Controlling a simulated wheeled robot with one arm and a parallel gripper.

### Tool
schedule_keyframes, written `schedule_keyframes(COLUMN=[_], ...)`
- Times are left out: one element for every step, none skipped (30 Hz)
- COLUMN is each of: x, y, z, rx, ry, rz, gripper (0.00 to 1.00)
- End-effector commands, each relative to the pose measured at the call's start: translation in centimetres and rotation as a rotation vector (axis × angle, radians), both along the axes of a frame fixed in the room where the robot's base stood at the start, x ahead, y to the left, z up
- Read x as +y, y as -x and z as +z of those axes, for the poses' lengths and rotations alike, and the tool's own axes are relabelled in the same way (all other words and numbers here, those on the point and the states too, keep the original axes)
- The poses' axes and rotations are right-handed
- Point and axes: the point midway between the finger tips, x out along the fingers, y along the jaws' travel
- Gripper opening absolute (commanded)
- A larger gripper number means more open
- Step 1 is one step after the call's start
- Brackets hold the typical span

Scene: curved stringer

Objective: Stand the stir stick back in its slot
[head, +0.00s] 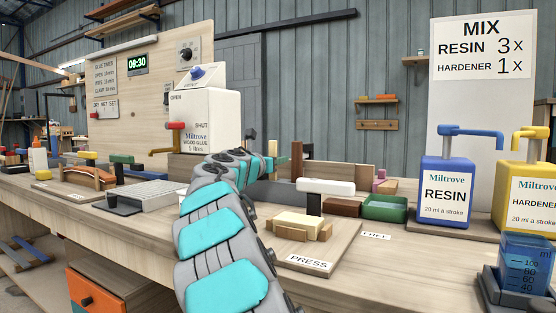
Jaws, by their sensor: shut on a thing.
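My arm reaches up from the bottom middle of the head view and bends away over the bench. Its far end is mostly hidden behind its own links, and I cannot make out the fingers or anything between them. I cannot pick out the stir stick or its slot. The blue resin pump bottle (446,192) and the yellow hardener pump bottle (527,190) stand at the right. A clear blue-tinted measuring cup (525,262) stands in front of the hardener on a dark base.
A press board (335,245) with wooden blocks lies right of my arm. A green tray (385,208) sits behind it.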

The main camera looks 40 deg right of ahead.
Motion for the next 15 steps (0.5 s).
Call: schedule_keyframes(x=[-0.01,-0.01,-0.01,0.00,0.00,0.00,0.00,0.00,0.00,0.00,0.01,0.01,0.01,0.00,0.01], y=[0.01,0.01,0.01,0.00,0.00,0.00,0.00,0.00,0.00,0.00,0.00,-0.01,-0.01,0.00,0.00], z=[-0.13,-0.08,-0.06,-0.06,-0.05,-0.05,-0.04,-0.04,-0.04,-0.04,-0.03,-0.03,-0.03,-0.03,-0.02], rx=[0.001,0.000,0.000,0.000,0.000,0.000,0.000,0.000,0.000,0.000,0.000,0.000,0.000,0.000,0.000], ry=[0.000,0.000,0.000,0.000,0.000,0.000,0.000,0.000,0.000,0.000,0.000,0.000,0.000,0.000,0.000], rz=[0.000,0.000,0.000,0.000,0.000,0.000,0.000,0.000,0.000,0.000,0.000,0.000,0.000,0.000,0.000], gripper=[0.00,0.28,0.33,0.36,0.39,0.44,0.47,0.51,0.55,0.58,0.60,0.60,0.60,0.60,0.60])
